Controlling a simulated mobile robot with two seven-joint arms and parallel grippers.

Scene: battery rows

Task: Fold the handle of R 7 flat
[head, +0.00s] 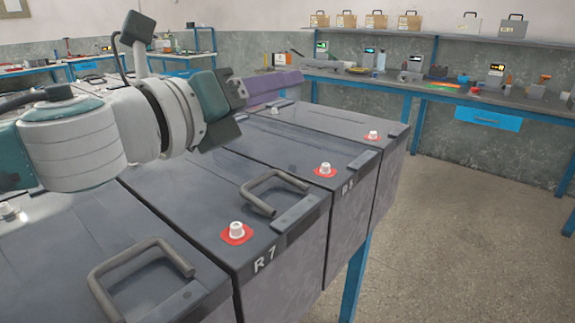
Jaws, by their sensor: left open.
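The battery marked R 7 (190,195) is a dark grey block in the row, with its label (265,259) near the front corner. Its handle (272,178) is a dark grey bar loop that rises above the lid, not lying flat. A white terminal on a red base (237,231) is to the left of the handle. My left gripper (237,110) is open and empty, above the row and up and left of the handle, apart from it. My right gripper is not in view.
A nearer battery has a raised handle (137,248) at the lower left. Farther batteries with red-based terminals (325,170) (372,135) continue behind R 7. A wall bench (440,92) stands at the back. The floor on the right is clear.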

